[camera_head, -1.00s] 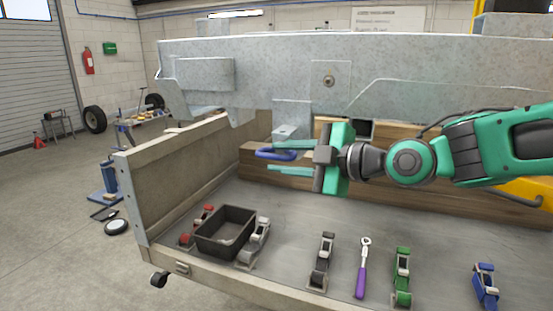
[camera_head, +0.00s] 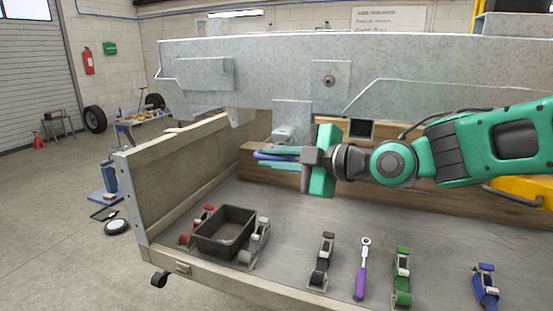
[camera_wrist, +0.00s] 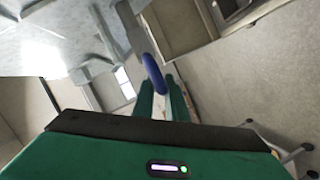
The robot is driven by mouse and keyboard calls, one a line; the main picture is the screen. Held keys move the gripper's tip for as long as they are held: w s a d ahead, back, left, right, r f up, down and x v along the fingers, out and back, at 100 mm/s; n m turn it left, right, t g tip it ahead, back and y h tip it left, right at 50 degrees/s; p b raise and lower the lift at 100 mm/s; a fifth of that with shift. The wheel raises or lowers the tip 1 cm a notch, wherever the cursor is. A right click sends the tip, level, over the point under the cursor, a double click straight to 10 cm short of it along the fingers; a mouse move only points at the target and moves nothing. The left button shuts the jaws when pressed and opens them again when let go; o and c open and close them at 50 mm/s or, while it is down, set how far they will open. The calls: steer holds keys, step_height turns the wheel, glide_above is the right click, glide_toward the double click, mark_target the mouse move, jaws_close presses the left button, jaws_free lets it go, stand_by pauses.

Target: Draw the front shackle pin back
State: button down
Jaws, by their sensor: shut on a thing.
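A blue loop handle (camera_head: 261,155), seemingly that of the front shackle pin, is below the grey bracket (camera_head: 290,118) under the trailer frame (camera_head: 420,65). My gripper (camera_head: 270,159) reaches it from the right and is shut on it with its green fingers. In the wrist view the blue loop (camera_wrist: 153,73) stands out beyond and between the fingertips (camera_wrist: 160,90). The pin's shank is hidden, so I cannot tell how far in it sits.
A wooden beam (camera_head: 450,203) runs behind and below my gripper. A wooden side wall (camera_head: 180,183) stands left. The bench middle is clear.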

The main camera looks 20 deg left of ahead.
steer(key=s, duration=0.5)
steer(key=shift+s+a+f, duration=0.15)
steer(key=shift+a, duration=0.05)
steer(key=c, duration=1.8)
jaws_free()
steer(key=shift+d, duration=0.1)
steer(key=v, duration=1)
steer(key=shift+d, duration=0.35)
